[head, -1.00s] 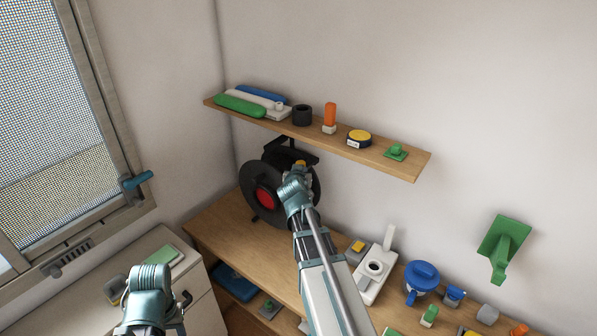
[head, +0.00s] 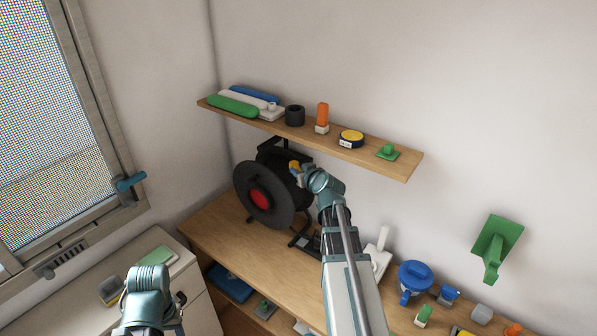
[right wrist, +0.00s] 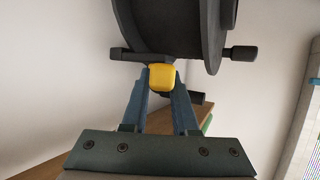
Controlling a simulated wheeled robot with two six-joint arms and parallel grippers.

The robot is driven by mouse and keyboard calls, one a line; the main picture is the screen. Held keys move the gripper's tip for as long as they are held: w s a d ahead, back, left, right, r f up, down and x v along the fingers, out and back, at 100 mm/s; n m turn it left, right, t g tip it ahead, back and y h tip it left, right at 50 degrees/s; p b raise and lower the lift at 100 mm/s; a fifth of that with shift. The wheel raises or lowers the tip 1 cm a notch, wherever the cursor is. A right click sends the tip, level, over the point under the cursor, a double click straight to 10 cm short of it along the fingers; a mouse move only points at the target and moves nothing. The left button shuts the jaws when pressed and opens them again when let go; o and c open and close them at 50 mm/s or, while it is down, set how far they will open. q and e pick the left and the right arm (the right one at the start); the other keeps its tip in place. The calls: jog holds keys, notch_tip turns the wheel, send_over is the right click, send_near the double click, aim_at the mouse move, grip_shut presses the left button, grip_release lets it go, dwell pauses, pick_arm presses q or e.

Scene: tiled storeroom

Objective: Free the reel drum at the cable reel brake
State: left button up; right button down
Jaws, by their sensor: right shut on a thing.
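The cable reel (head: 243,192) stands on the wooden bench in the corner, a black drum with a red hub (head: 259,198). A yellow brake knob (head: 293,165) sits at its upper right side. In the right wrist view the knob (right wrist: 161,77) is a rounded yellow block beside a dark lever (right wrist: 135,55), under the drum (right wrist: 170,25). My right gripper (head: 299,170) is shut on the yellow knob, with a blue finger on each side. My left arm (head: 150,285) is at the lower left, away from the reel; its fingers are not visible.
A wooden shelf (head: 375,158) with several small items hangs above the reel. A white device (head: 379,262), a blue-lidded pot (head: 415,277) and other items stand along the bench to the right. A green bracket (head: 495,243) is on the wall. The bench front (head: 235,240) is clear.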

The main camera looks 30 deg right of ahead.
jog(key=shift+s+f+n+y, duration=0.1)
jog(key=shift+n+y, duration=0.2)
jog(key=shift+y, duration=0.2)
jog(key=c, duration=0.7)
grip_release()
jog(key=shift+d, duration=0.15)
